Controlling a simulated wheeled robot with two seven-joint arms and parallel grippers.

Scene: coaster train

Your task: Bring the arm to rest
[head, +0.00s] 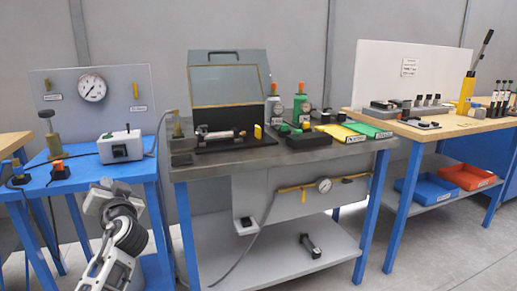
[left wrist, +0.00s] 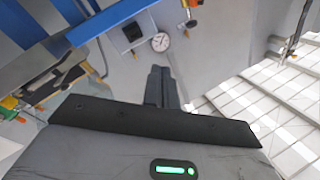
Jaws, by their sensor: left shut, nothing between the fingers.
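My left arm (head: 122,238) shows at the lower left of the head view, low in front of the blue bench with the gauge panel. Its fingertips cannot be made out there. In the left wrist view my left gripper (left wrist: 160,72) is shut, its two dark fingers together with nothing between them. It is clear of the furniture, with a grey panel and a round gauge (left wrist: 161,42) beyond the fingertips. My right gripper is in neither view.
The left bench (head: 75,178) carries a white box (head: 120,147). The middle bench (head: 225,158) holds a clear-fronted case (head: 228,82) and green and yellow items. The right bench (head: 450,127) has red (head: 466,176) and blue bins below. Tiled floor (head: 440,250) is free in front.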

